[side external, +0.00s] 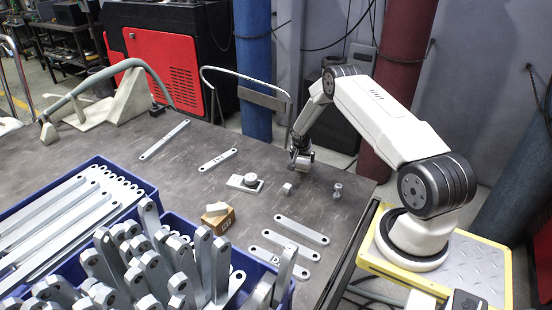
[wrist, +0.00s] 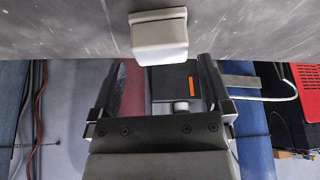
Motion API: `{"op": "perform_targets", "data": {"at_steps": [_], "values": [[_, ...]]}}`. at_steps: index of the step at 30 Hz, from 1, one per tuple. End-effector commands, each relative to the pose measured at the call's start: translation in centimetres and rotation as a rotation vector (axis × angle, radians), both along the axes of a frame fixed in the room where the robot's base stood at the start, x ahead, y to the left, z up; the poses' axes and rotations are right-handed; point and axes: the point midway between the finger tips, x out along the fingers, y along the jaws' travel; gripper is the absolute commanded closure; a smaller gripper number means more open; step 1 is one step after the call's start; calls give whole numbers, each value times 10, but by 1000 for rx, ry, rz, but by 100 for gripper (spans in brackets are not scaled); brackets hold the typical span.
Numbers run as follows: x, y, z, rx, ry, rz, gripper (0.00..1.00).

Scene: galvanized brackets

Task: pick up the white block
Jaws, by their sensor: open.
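A small whitish block (side external: 287,188) stands on the dark table, a little in front of and below my gripper (side external: 301,160) in the side external view. In the wrist view a pale block (wrist: 159,38) sits on the table surface at the top centre, just beyond the tips of my gripper (wrist: 161,66). The gripper's two dark fingers are spread apart with nothing between them, and the block appears clear of both. Another pale piece (side external: 217,209) rests on a small brown box (side external: 219,222) to the left.
A plate with a round knob (side external: 245,182) lies left of the block, and a small upright metal piece (side external: 337,190) stands right. Flat bars (side external: 301,229) lie nearer the front. Blue crates (side external: 153,199) of metal parts fill the front left. The table edge is close on the right.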

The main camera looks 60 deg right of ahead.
Motion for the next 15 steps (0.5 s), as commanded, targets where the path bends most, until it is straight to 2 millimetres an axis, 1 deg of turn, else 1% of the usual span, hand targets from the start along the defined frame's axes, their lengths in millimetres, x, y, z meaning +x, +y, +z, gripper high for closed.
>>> {"op": "perform_targets", "data": {"at_steps": [9, 15], "values": [[2, -10, -26, 2, 1, -2, 0], [4, -15, -38, 1, -1, -1, 0]]}}
